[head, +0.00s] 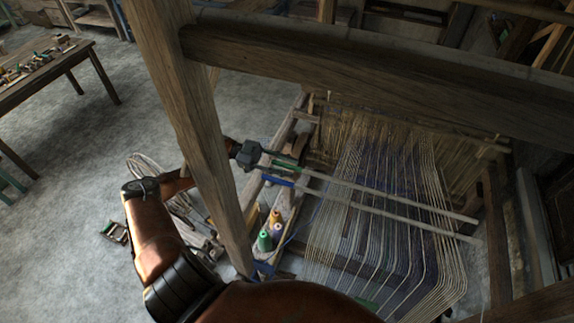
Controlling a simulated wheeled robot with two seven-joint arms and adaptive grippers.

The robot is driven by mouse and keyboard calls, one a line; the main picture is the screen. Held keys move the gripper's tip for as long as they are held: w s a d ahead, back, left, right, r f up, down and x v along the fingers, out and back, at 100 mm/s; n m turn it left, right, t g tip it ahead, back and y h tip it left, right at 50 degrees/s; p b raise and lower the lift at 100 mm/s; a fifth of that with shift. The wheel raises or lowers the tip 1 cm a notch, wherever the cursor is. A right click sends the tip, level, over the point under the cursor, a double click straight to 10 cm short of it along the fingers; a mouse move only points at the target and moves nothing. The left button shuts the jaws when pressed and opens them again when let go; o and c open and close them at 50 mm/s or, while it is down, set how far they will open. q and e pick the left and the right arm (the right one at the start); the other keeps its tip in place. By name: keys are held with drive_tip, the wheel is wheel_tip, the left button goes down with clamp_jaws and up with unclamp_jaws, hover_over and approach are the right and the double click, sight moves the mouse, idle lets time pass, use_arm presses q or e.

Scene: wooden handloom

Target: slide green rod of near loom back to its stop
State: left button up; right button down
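The near loom's green rod (285,164) has a green end at the left, and its pale bar runs right across the warp threads. A second rod with a blue end (277,181) lies just in front of it, roughly parallel. My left gripper (266,160) is at the left tip of the green end, reaching in from behind the upright post. Its fingers are small and dark here; I cannot tell whether they are closed on the rod or only touching it. My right gripper is not in view.
A thick wooden post (196,120) stands in front of my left forearm, and a heavy beam (350,65) crosses above the warp (385,210). Thread cones (265,240) stand beside the loom, below the rods. A table (50,65) is at the far left, with open floor between.

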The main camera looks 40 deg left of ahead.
use_arm(q)
drive_tip(key=shift+c, duration=0.5)
clamp_jaws()
